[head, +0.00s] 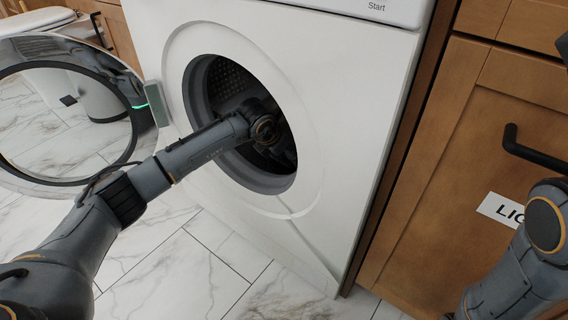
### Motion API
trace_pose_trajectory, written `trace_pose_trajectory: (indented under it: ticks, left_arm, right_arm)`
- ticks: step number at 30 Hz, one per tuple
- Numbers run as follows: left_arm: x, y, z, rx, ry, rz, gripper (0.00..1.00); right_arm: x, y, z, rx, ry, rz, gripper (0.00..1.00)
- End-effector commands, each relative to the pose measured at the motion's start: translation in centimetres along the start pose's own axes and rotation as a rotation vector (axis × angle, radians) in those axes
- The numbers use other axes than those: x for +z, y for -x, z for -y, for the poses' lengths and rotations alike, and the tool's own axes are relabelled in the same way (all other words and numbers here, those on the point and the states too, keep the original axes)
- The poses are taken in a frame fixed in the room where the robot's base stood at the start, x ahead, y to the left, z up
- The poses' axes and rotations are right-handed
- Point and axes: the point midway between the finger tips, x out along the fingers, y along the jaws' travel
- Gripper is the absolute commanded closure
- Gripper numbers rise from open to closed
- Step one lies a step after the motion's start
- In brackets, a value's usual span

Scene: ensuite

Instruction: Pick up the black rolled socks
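The white washing machine (345,130) stands in front of me with its round door (128,88) swung open to the left. My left arm reaches from the lower left into the dark drum opening (225,80). My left gripper is inside the drum, hidden behind its own wrist and the dark interior, so I cannot see its fingers. The black rolled socks cannot be made out in the drum or anywhere else in view. My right arm shows at the right edge, and its gripper is out of view.
A wooden cabinet (450,150) with a black handle (535,155) and a white label (497,209) stands right of the machine. The marble-tiled floor (160,270) is clear in front. A white toilet (38,22) stands at the back left, behind the open door.

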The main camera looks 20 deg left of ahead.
Motion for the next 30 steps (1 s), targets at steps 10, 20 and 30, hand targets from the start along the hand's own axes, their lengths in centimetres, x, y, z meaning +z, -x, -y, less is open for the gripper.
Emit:
trace_pose_trajectory:
  ticks: [10,20,30]
  left_arm:
    - [0.09,-0.18,-0.06,0.0,0.0,0.001,0.12]
    - [0.05,-0.21,-0.04,0.0,0.0,0.0,0.53]
    - [0.13,0.14,-0.37,0.001,0.001,-0.001,0.53]
  right_arm:
    - [-0.07,0.13,0.05,-0.001,0.0,-0.001,0.74]
    - [-0.08,0.14,0.06,-0.001,0.0,-0.001,0.74]
    - [0.06,-0.21,-0.02,-0.001,0.0,0.0,0.74]
